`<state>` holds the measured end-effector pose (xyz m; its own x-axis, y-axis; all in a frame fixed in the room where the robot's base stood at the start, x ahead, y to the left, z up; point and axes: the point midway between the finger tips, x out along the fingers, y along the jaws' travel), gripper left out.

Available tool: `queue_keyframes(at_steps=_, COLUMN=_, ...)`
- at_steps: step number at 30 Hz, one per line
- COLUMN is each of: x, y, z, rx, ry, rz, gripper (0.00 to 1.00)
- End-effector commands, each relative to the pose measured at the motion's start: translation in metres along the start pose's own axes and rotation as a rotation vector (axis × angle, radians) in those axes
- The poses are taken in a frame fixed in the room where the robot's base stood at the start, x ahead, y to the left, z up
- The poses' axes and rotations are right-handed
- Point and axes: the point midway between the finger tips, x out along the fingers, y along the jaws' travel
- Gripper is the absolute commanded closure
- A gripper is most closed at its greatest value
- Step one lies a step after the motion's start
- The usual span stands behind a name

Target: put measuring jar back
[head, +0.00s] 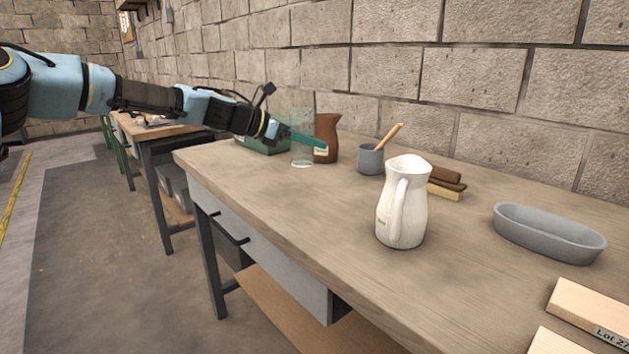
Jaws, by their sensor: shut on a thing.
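The measuring jar (302,158) is a clear, see-through cylinder near the far left end of the workbench. My gripper (304,139), with teal fingers, reaches in from the left and is shut on the jar at about mid-height. The jar is upright. Its base is at or just above the bench top; I cannot tell whether it touches. The fingers hide part of its middle.
A brown jug (329,126) stands close behind the jar, and a green box (262,147) lies left of it. A grey cup (370,160) with a wooden handle, a white pitcher (403,205), brushes (446,181) and a grey dish (549,235) stand farther right. The bench's front left is clear.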

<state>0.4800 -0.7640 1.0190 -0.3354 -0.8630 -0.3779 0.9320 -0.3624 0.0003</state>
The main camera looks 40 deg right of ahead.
Motion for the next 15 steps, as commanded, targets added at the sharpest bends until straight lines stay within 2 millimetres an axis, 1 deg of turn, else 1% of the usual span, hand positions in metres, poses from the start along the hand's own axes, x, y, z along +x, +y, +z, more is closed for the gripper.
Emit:
queue_keyframes(at_steps=1, x=0.004, y=0.0, z=-0.01, rx=-0.005, ry=-0.001, rz=-0.003, gripper=1.0)
queue_keyframes(at_steps=3, x=0.008, y=0.0, z=-0.02, rx=-0.004, ry=-0.001, rz=-0.002, gripper=1.0)
queue_keyframes(at_steps=10, x=0.017, y=0.0, z=-0.042, rx=-0.004, ry=0.0, rz=-0.001, gripper=1.0)
queue_keyframes(at_steps=15, x=0.026, y=0.0, z=-0.065, rx=-0.003, ry=-0.001, rz=0.0, gripper=1.0)
